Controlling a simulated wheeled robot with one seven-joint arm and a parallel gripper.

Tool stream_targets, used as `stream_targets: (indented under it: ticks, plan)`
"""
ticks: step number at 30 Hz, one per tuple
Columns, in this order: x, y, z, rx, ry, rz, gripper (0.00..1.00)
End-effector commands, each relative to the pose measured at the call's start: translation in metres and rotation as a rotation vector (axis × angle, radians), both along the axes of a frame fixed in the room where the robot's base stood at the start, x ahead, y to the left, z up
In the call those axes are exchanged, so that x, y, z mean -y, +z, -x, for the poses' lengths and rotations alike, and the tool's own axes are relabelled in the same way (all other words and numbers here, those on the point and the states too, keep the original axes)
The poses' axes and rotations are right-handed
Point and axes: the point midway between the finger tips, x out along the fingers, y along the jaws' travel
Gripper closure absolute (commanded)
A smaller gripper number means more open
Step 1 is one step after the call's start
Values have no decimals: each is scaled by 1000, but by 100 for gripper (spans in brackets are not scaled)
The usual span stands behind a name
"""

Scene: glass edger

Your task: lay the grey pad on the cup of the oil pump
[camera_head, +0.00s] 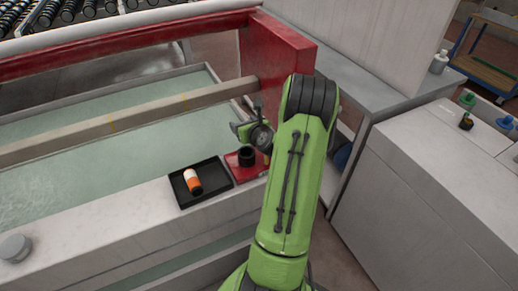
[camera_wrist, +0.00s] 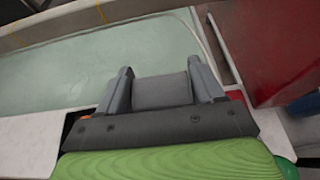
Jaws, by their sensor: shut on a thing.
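My gripper (camera_wrist: 160,75) has its two dark fingers on either side of a flat grey piece, the grey pad (camera_wrist: 163,93), and is shut on it. In the head view my gripper is mostly hidden by my green arm, beside the red post. A short black cylinder (camera_head: 247,154) stands on a red plate just below my wrist there; it may be the cup of the oil pump, but I cannot tell for sure. The pad is apart from it as far as I can see, and cannot be made out in the head view.
A black tray (camera_head: 179,199) holding a white and orange cylinder (camera_head: 192,181) lies left of the red plate (camera_head: 244,173). A red post (camera_head: 284,57) rises behind my wrist. A grey round cap (camera_head: 15,248) sits on the pale ledge at left. Bottles stand on the right cabinet (camera_head: 445,150).

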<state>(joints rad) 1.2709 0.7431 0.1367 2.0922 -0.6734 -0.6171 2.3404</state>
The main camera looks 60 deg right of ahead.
Motion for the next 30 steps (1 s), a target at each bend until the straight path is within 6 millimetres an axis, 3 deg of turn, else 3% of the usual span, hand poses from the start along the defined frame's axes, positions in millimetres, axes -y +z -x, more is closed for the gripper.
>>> stream_targets:
  ticks: [1, 3, 13, 30]
  plan:
    - [0, -23, 0, -2, -1, -8, 61]
    - [0, -38, 0, 0, 0, -7, 61]
    - [0, -87, 0, -1, 1, -4, 61]
    - [0, -96, 0, 0, 2, -1, 61]
